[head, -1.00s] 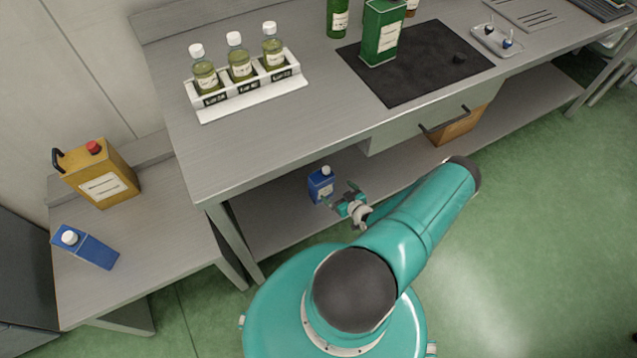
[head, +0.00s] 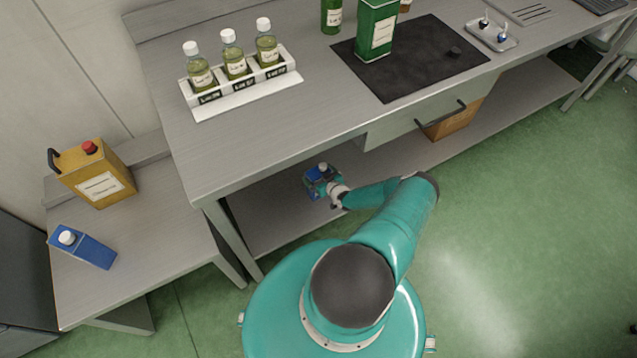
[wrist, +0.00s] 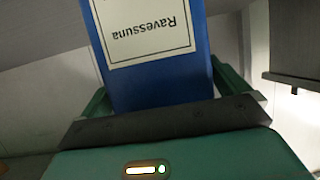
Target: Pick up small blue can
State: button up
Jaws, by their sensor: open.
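The small blue can (head: 312,174) with a white cap stands on the lower shelf under the main bench in the head view. My gripper (head: 322,186) is at the can, its open fingers reaching around it. In the wrist view the blue can (wrist: 160,82) fills the middle, its white label reading "Ravessuna" upside down. The green fingers of my gripper (wrist: 163,100) show on both sides of the can, which sits between them. I cannot tell whether the fingers touch it. A larger blue carton-shaped can (head: 84,248) with a white cap lies on the low side bench.
The lower shelf (head: 262,222) is overhung by the bench top (head: 215,150), with a bench leg (head: 228,240) on the left. A drawer (head: 405,128) and a brown box (head: 455,120) are to the right. A yellow can (head: 98,180) stands on the side bench.

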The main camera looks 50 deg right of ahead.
jog(key=shift+w+f, duration=0.1)
jog(key=shift+w, duration=0.1)
jog(key=c, duration=1.6)
jog(key=shift+d, duration=0.15)
jog(key=shift+c, duration=1)
jog(key=shift+r, duration=0.2)
